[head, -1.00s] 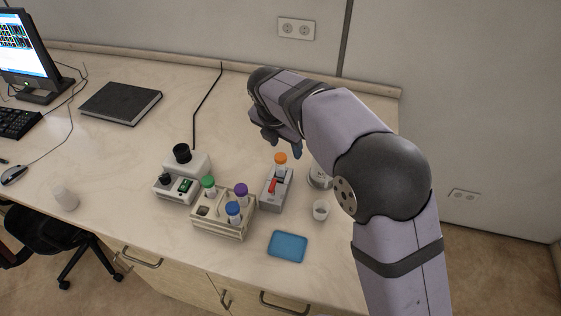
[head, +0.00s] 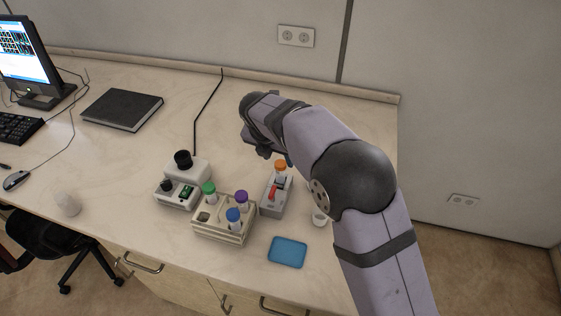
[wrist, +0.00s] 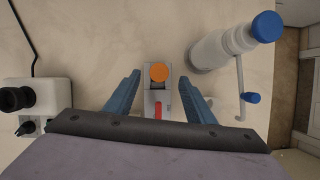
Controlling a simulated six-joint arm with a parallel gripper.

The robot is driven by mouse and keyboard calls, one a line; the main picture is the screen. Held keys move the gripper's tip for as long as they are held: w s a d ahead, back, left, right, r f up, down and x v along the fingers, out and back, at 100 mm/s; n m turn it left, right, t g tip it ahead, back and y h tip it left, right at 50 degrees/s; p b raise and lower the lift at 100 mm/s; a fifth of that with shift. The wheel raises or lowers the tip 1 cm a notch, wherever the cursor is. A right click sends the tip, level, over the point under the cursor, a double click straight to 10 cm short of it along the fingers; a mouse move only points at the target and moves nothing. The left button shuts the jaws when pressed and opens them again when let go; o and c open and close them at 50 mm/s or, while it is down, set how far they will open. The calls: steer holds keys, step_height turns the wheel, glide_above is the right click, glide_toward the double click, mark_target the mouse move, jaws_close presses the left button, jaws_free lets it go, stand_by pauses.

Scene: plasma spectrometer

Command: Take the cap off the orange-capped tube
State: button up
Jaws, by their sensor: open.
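The orange-capped tube (head: 281,166) stands upright in a grey holder (head: 273,207) with a red lever (head: 273,190). In the wrist view its orange cap (wrist: 159,72) shows from above, between my two fingers and slightly beyond their tips. My gripper (wrist: 160,82) is open and empty, with a blue finger on each side of the holder. In the head view my gripper (head: 262,148) is behind and to the left of the tube, partly hidden by my arm. The tube's body is mostly hidden under the cap in the wrist view.
A rack (head: 224,229) with green-, purple- and blue-capped tubes stands left of the holder. A white device (head: 183,178) is behind the rack. A blue tray (head: 287,252) lies in front. A white blue-topped apparatus (wrist: 215,47) stands right of the holder.

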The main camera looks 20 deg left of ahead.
mark_target(280, 163)
steer(key=shift+p+x, duration=0.5)
steer(key=shift+x, duration=1.2)
steer(key=shift+a, duration=0.1)
steer(key=shift+c, duration=0.3)
steer(key=c, duration=1)
steer(key=shift+c, duration=0.2)
step_height(280, 163, up, 10)
steer(key=b, duration=0.2)
steer(key=shift+b, duration=0.35)
